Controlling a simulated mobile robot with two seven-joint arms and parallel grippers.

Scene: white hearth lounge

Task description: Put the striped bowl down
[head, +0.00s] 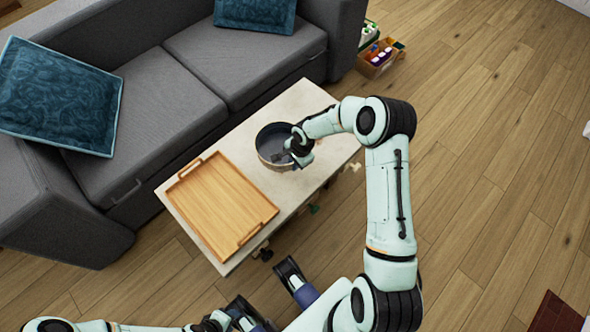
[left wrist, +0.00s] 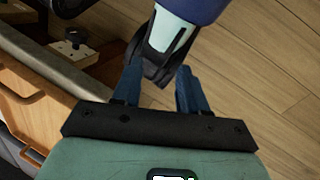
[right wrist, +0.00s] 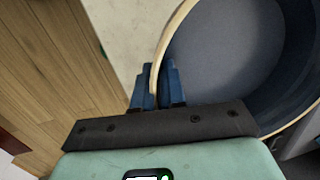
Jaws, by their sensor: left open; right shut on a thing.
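The striped bowl (head: 267,139) is round and dark blue-grey inside with a thin pale rim; its outer stripes are not clear. It is at the middle of the low table (head: 311,101), beyond the tray. I cannot tell whether its base touches the tabletop. My right gripper (head: 296,157) is shut on the bowl's near right rim. In the right wrist view, the fingers (right wrist: 156,85) pinch the wall of the bowl (right wrist: 225,50), which looks empty. My left gripper (left wrist: 157,88) is open and empty, low beside the table's near side, above the floor.
A wooden tray (head: 218,207) with handles lies empty on the table's left part, close to the bowl. The table's right end is bare. A grey sofa (head: 155,105) stands behind. A box of bottles (head: 378,57) is on the floor at the back.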

